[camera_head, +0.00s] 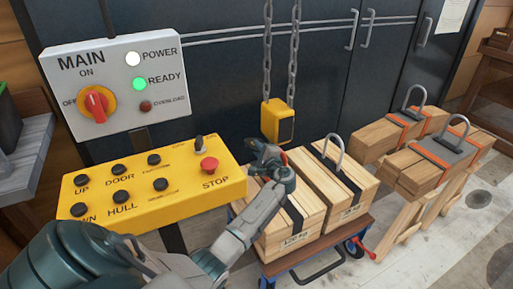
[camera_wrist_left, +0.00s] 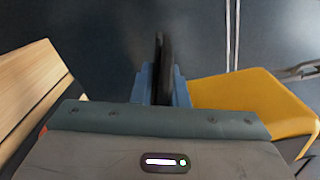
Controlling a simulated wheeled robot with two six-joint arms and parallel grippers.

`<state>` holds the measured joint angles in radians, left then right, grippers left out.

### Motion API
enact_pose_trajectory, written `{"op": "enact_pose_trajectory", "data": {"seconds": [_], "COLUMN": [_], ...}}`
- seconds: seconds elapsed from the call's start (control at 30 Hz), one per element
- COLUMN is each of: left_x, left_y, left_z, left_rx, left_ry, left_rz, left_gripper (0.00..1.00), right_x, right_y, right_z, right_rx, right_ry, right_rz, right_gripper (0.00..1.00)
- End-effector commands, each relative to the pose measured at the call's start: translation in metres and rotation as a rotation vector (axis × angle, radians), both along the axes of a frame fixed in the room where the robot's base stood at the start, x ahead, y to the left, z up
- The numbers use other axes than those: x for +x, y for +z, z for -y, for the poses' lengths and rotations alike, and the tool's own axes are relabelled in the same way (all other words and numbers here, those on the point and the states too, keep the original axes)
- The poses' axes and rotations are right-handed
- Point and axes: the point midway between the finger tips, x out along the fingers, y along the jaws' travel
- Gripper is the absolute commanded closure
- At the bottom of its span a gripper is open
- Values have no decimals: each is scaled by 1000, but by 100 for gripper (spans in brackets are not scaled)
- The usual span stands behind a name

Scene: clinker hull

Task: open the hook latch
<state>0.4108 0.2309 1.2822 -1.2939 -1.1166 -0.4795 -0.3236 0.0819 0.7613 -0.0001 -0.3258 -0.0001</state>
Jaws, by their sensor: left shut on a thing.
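The yellow hook block (camera_head: 278,121) hangs on two chains above the wooden crates. It also shows at the right of the left wrist view (camera_wrist_left: 250,98). My left gripper (camera_head: 270,155) is right below the block, in front of its lower end. In the left wrist view my two dark fingers (camera_wrist_left: 160,70) are close together, beside the yellow block. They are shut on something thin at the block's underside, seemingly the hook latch. The latch and the hook are mostly hidden behind my gripper; a small red bit shows beside it. My right gripper is not in view.
Two wooden crates (camera_head: 318,178) with black straps stand on a cart below the hook, one with a metal loop. A yellow button box (camera_head: 150,192) and a grey MAIN panel (camera_head: 118,100) are at left. Strapped timber bundles (camera_head: 440,160) stand at right. Dark cabinets are behind.

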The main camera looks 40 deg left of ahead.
Motion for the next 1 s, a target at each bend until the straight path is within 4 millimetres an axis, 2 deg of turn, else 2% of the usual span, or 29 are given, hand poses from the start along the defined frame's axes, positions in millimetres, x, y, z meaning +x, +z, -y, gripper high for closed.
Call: {"op": "enact_pose_trajectory", "data": {"seconds": [0.03, 0.57, 0.6, 0.67, 1.0], "left_x": [2, 2, 2, 2, 0], "left_y": [6, 5, 5, 5, 2], "left_z": [0, 1, 1, 1, 4], "left_rx": [6, 14, 14, 14, 11], "left_ry": [-3, -3, -3, -2, -1], "left_rz": [-1, -21, -21, -21, -26], "left_gripper": [100, 100, 82, 71, 70], "right_x": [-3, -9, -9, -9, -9], "right_y": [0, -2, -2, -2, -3], "right_z": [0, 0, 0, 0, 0], "right_rx": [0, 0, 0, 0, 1], "right_ry": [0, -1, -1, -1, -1], "right_rz": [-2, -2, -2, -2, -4], "right_gripper": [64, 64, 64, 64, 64]}}
